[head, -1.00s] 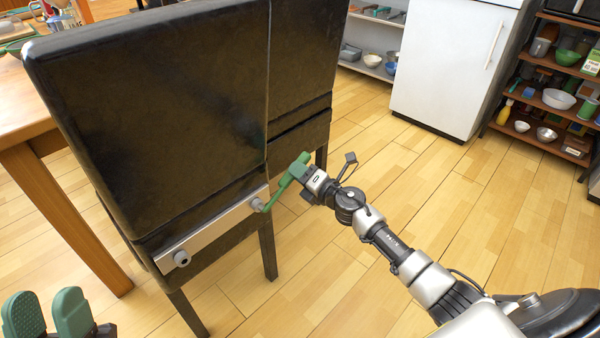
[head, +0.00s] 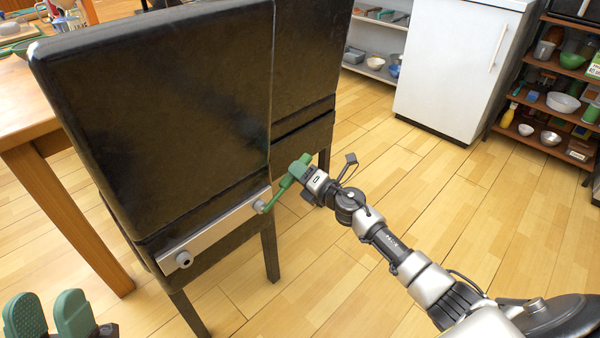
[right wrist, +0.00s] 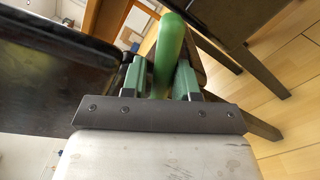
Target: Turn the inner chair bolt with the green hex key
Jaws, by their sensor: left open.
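The black chair (head: 150,120) stands with a metal strip (head: 215,228) along its lower back edge. Two bolts sit on the strip: the inner bolt (head: 262,206) at its right end and another bolt (head: 183,259) near its left end. My right gripper (head: 298,170) is shut on the green hex key (head: 276,197), whose tip is at the inner bolt. In the right wrist view the key's green handle (right wrist: 172,52) is between the two fingers; the tip is hidden there. My left gripper (head: 49,316) is open and empty at the lower left.
A wooden table (head: 40,140) stands left of the chair. A white cabinet (head: 455,70) and a shelf with bowls (head: 555,100) stand at the back right. The wooden floor (head: 380,150) between is clear.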

